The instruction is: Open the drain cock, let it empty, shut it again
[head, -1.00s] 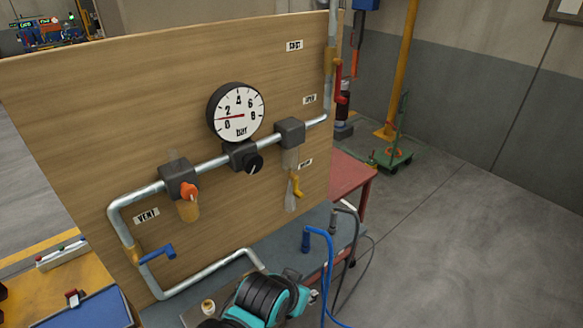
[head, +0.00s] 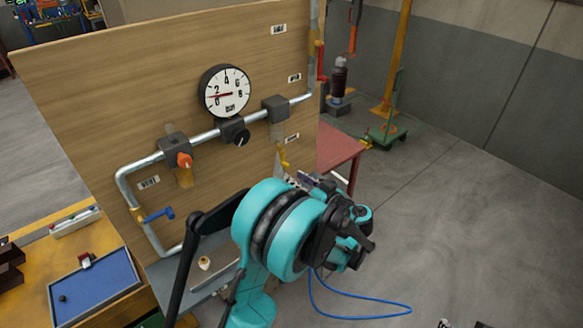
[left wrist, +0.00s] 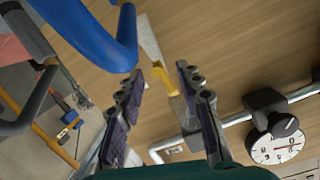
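The drain cock's yellow lever (head: 284,158) hangs below the dark block (head: 275,109) on the right of the pipe, partly hidden by my arm in the head view. In the left wrist view the yellow lever (left wrist: 165,82) shows ahead, between my fingers in the picture. My left gripper (left wrist: 159,72) is open, its two fingers apart with nothing seen between the pads; contact with the lever cannot be told. In the head view the left gripper (head: 300,181) is mostly hidden behind the teal wrist. The gauge (head: 226,93) needle points between 0 and 2. My right gripper is not in view.
An orange knob (head: 184,160) and a blue lever (head: 159,215) sit on the pipe's left side. A red lever (head: 320,62) is on the upright pipe.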

